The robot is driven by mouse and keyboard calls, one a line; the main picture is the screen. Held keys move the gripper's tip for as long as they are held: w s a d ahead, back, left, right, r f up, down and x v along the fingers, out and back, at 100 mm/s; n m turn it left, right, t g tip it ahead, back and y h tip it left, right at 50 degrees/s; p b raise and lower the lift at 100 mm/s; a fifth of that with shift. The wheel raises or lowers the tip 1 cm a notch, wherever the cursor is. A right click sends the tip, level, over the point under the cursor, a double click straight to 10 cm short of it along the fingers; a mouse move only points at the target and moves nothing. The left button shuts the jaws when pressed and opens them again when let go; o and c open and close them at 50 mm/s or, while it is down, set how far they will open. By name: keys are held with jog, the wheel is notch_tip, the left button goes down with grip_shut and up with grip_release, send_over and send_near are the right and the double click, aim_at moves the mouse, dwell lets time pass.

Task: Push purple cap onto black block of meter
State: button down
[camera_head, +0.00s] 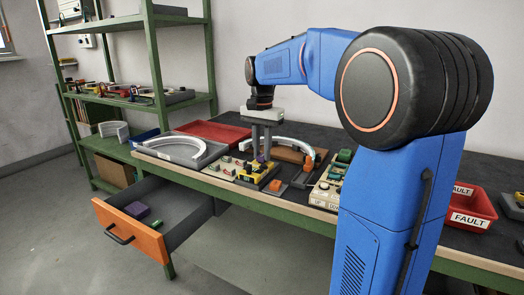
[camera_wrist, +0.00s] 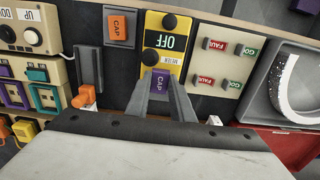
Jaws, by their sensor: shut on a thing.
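The purple cap (camera_wrist: 160,83), marked CAP, sits between my gripper's fingertips (camera_wrist: 160,90) in the wrist view. My gripper is shut on it. The yellow meter (camera_wrist: 179,21), with a black OFF plate and two dark round knobs, lies just beyond the fingertips. The cap is at the meter's near edge, close to the lower dark knob (camera_wrist: 150,57). I cannot tell whether the cap touches a black block, as the fingers and cap cover that part. In the head view my gripper (camera_head: 262,158) points down over the yellow meter (camera_head: 254,168); the cap is not clear there.
An orange cap (camera_wrist: 118,27) on a grey plate lies left of the meter. A panel with red and green tags (camera_wrist: 224,63) stands right of it. A grey tray (camera_head: 165,149) holds a white arc. An orange-fronted drawer (camera_head: 133,232) hangs open below the bench.

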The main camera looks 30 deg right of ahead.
jog(key=c, duration=1.5)
grip_release()
jog(key=shift+o, duration=0.2)
jog(key=shift+r, duration=3.5)
